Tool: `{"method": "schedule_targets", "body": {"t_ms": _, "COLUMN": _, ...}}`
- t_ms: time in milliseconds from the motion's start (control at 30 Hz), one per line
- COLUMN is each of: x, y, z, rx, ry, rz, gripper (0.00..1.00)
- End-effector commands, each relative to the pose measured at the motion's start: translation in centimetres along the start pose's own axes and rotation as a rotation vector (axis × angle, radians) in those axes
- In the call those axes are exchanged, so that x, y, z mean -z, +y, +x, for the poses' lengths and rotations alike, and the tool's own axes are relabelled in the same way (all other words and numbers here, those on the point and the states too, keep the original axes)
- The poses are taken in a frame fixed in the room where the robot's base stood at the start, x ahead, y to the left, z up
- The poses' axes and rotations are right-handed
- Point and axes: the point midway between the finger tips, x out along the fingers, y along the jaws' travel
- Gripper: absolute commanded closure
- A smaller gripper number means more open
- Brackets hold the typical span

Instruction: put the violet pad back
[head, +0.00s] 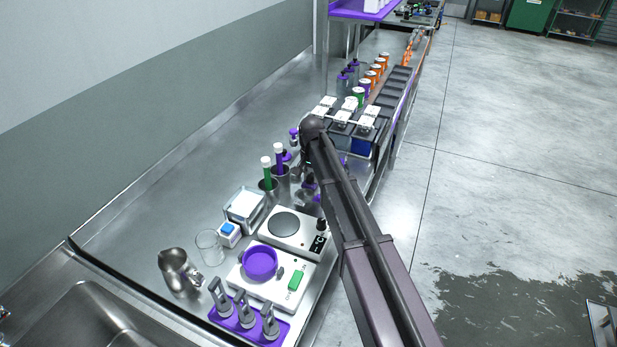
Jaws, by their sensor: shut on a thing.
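My gripper (307,163) is small and partly hidden by my own dark arm, which reaches in from the lower right to the middle of the counter. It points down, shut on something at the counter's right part. A small violet patch (309,186) shows just under it and fits the violet pad, but its outline is hard to make out. I cannot tell whether it touches the counter.
A hotplate (285,225), glass beaker (209,245), metal jug (175,270) and violet clip tray (230,322) fill the front. The counter's left strip is clear.

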Motion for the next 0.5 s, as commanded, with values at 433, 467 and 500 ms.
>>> {"method": "schedule_targets", "body": {"t_ms": 433, "x": 0.03, "y": 0.05, "z": 0.27, "rx": 0.000, "ry": 0.000, "rz": 0.001, "gripper": 0.35}}
{"method": "schedule_targets", "body": {"t_ms": 467, "x": 0.03, "y": 0.05, "z": 0.27, "rx": 0.000, "ry": 0.000, "rz": 0.001, "gripper": 0.35}}
{"method": "schedule_targets", "body": {"t_ms": 500, "x": 0.03, "y": 0.05, "z": 0.27, "rx": 0.000, "ry": 0.000, "rz": 0.001, "gripper": 0.35}}
